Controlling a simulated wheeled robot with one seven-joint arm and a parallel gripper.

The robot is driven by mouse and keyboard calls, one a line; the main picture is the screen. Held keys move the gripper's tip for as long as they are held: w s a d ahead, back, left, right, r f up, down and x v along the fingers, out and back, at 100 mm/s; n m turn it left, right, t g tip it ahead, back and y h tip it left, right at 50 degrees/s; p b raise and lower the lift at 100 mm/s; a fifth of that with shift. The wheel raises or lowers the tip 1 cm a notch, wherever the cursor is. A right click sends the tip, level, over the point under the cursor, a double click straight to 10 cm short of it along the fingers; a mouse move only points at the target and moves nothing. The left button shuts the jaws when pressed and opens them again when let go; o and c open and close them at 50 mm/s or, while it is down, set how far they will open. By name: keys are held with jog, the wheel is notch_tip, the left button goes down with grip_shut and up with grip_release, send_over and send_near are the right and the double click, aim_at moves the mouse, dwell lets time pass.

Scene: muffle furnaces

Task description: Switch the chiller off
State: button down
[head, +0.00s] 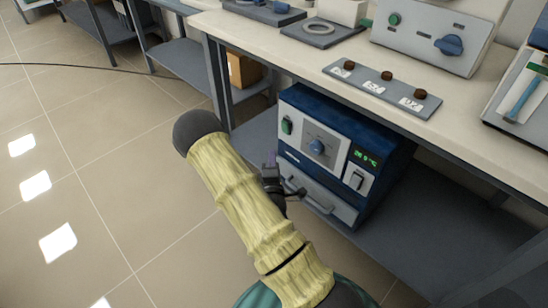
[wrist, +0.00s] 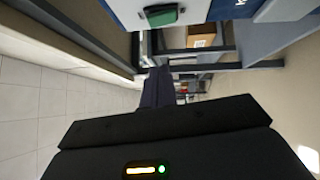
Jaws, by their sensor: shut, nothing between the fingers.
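The chiller (head: 335,150) is a blue box with a pale front panel, standing on the shelf under the bench. In the wrist view my shut fingers (wrist: 157,85) point forward, with the green switch (wrist: 162,15) on the pale panel at the top edge.
A grey drawer front with a handle (head: 310,201) lies below the panel. The bench top (head: 300,58) overhangs the chiller. On it stand a grey unit (head: 420,38) with a green button and blue knob, and a labelled strip (head: 381,88). A cardboard box (head: 243,70) sits left.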

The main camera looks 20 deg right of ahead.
aim_at(285, 128)
jog(key=w+d+r+b, duration=0.1)
jog(key=w+d+b, duration=0.2)
jog(key=w+d, duration=0.4)
jog(key=shift+w+r, duration=0.15)
jog(key=shift+w, duration=0.5)
jog(key=shift+a, duration=0.1)
